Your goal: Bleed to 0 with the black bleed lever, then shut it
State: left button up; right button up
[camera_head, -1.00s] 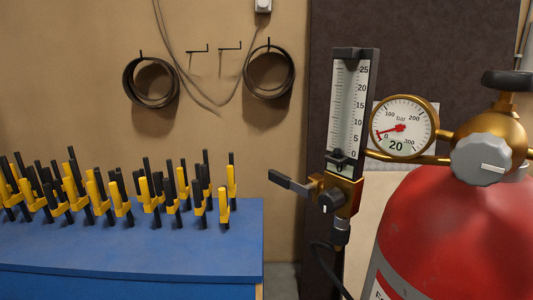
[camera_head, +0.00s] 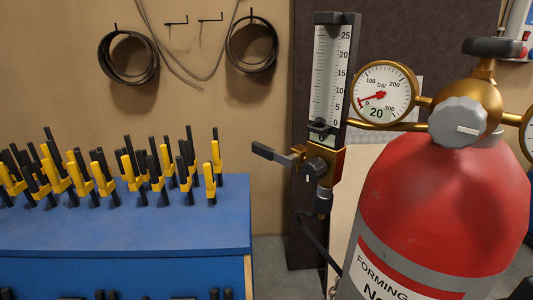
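The black bleed lever (camera_head: 272,153) sticks out to the left from the brass valve block (camera_head: 325,160) under the flow meter. It lies roughly level, tilted slightly down toward the block. The upright flow meter (camera_head: 329,75) has a scale from 0 to 25, with a dark float low in the tube near 0. The round pressure gauge (camera_head: 384,92) has a red needle pointing low on the left, near the 0 end, and a 20 printed below. Neither of my grippers shows in the head view.
A red gas cylinder (camera_head: 447,205) with a grey regulator knob (camera_head: 459,122) stands at right. A blue bench (camera_head: 120,235) with several yellow and black clamps is at left. Coiled cables (camera_head: 128,58) hang on the wall. A black hose (camera_head: 315,238) hangs below the valve block.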

aim_at(266, 152)
jog(key=u, duration=1.85)
jog(key=k, duration=0.95)
jog(key=z, duration=2.05)
jog(key=i, duration=0.5)
jog(key=u, duration=0.05)
